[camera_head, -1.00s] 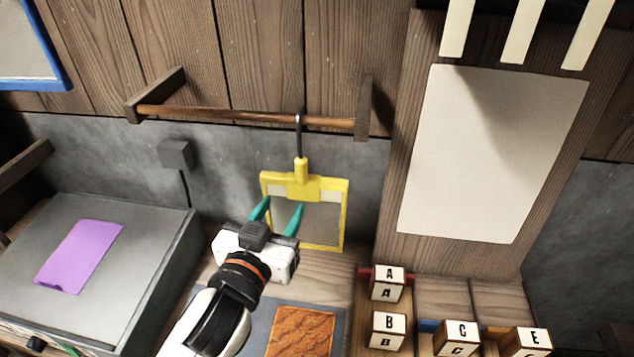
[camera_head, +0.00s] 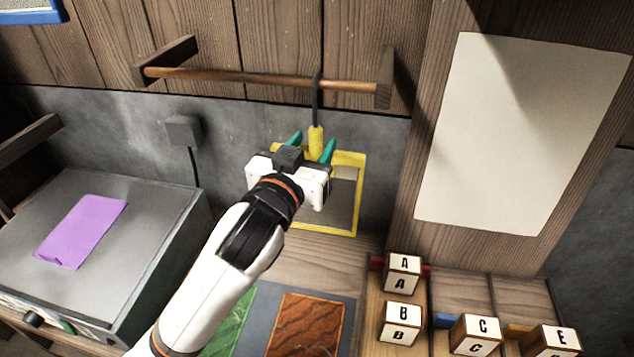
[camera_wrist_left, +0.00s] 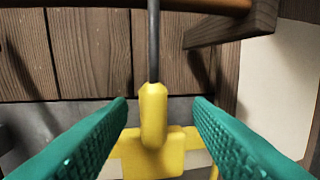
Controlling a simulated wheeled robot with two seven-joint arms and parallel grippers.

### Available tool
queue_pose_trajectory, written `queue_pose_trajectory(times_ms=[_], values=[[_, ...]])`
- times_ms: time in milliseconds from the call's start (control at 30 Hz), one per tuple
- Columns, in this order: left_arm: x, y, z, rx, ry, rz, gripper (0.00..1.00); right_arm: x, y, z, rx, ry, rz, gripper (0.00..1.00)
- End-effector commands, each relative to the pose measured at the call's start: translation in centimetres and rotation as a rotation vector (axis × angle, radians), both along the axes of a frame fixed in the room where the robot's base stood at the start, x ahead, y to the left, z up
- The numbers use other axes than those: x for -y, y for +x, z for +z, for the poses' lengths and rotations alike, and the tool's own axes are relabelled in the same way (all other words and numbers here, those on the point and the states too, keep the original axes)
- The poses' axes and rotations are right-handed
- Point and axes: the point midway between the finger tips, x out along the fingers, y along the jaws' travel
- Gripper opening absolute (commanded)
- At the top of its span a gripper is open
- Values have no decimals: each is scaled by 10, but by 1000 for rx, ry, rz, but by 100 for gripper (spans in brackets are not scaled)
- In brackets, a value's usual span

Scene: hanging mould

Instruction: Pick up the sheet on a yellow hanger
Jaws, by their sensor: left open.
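The yellow hanger (camera_head: 362,160) hangs by a dark hook from the wooden rod (camera_head: 250,78). Its square frame holds a grey sheet (camera_head: 343,200). My left gripper (camera_head: 312,146) is in front of the hanger's upper part and hides its upper left. Its teal fingers are open, one on each side of the yellow neck. In the left wrist view the yellow neck (camera_wrist_left: 153,115) stands upright between the two fingers (camera_wrist_left: 160,125), with a gap on both sides. The sheet is mostly out of sight there. My right gripper is not in view.
A grey box-shaped machine (camera_head: 150,225) with a purple sheet (camera_head: 82,230) on top stands at the left. Lettered blocks (camera_head: 403,272) stand at the lower right. A blank paper (camera_head: 520,135) hangs on the right panel. A green and a brown textured piece (camera_head: 306,325) lie on the bench.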

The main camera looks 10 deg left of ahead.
Motion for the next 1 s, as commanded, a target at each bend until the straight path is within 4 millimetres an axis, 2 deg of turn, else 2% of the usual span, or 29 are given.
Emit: queue_pose_trajectory(times_ms=[167, 400, 533, 733, 1000], values=[[0, 14, -1, -2, 3, 1, 46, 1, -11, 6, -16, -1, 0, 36], [1, 48, -5, -1, 1, 1, 46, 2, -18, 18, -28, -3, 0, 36], [3, 55, -7, -1, 1, 0, 46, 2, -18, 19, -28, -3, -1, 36], [3, 55, -8, 0, 1, 0, 46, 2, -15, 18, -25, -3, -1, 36], [3, 55, -8, 0, 1, 0, 2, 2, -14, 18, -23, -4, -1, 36]])
